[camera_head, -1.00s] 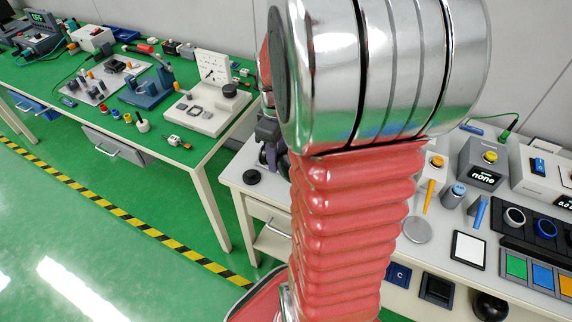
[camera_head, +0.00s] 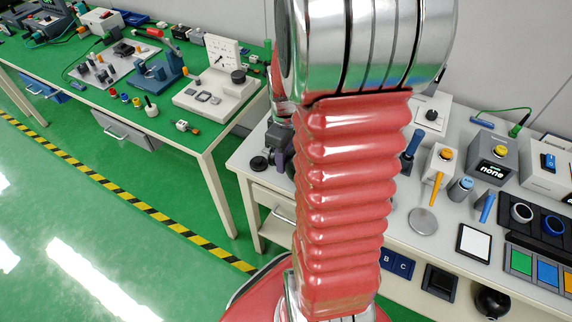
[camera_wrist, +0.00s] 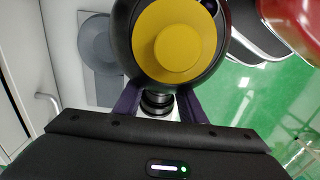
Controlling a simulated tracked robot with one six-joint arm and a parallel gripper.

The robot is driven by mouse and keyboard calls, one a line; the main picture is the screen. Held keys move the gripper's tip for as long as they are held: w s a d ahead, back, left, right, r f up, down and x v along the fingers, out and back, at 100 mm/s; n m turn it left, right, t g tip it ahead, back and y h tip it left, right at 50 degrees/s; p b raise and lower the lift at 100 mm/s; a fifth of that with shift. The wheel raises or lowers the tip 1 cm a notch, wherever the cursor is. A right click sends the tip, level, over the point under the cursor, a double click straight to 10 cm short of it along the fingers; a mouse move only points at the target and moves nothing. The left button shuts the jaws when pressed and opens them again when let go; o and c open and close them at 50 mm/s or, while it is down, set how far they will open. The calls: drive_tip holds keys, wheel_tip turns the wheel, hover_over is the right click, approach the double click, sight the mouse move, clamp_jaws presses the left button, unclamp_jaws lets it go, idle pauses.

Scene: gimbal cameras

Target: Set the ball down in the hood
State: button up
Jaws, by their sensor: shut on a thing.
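The ball (camera_wrist: 145,72) is a dark round body with a yellow disc on its face, near the top middle of the wrist view. My gripper (camera_wrist: 158,98) is shut on it, with one purple finger at each side below it. Black rings show between the fingers. In the head view my red and silver arm hides most of my gripper (camera_head: 281,145), and I cannot make out the held ball.
The white bench (camera_head: 425,262) holds a box reading "none" (camera_head: 494,168), a white pad (camera_head: 474,242), a magnifier-like disc (camera_head: 423,221) and coloured tiles (camera_head: 545,275). A black knob (camera_head: 258,163) is by my gripper.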

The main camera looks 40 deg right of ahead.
drive_tip(key=shift+f, duration=1.85)
drive_tip(key=shift+f, duration=0.1)
drive_tip(key=o, duration=1.4)
wheel_tip(320, 180, up, 12)
drive_tip(key=shift+r, duration=0.1)
drive_tip(key=shift+a, duration=0.1)
